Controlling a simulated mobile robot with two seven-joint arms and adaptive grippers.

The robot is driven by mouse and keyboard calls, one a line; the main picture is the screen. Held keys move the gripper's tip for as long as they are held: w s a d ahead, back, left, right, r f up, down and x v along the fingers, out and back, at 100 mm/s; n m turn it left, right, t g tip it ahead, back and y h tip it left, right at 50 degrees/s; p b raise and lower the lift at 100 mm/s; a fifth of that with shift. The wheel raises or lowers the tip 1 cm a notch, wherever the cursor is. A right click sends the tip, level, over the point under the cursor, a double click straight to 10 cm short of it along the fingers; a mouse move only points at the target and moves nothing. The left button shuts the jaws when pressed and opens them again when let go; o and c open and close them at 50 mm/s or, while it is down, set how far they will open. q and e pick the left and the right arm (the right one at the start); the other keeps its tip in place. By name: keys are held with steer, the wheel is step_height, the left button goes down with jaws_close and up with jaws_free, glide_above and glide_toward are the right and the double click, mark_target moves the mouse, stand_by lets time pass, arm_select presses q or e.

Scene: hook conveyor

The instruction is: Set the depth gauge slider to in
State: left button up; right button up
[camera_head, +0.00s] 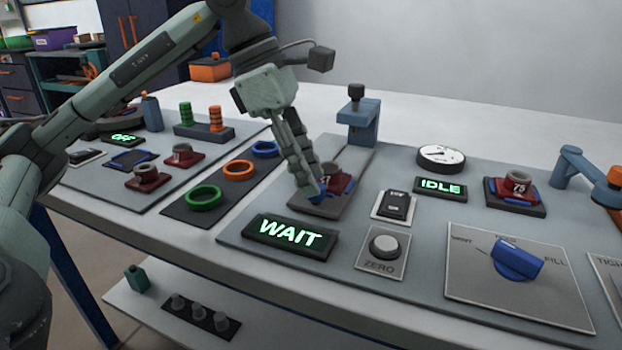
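A blue post with a black knob (360,117) stands behind the red block. A round white dial gauge (441,157) lies to the right. No part is legibly labelled as the depth gauge slider, so I cannot identify it surely. My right gripper is out of view.
Around the gripper are a lit WAIT sign (290,235), a ZERO button (384,246), a black switch (396,206), an IDLE display (440,187) and a blue rotary knob (517,260). Green, orange and blue rings (205,198) lie to the left.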

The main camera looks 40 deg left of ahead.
arm_select(q)
steer(key=shift+x, duration=0.75)
jaws_close()
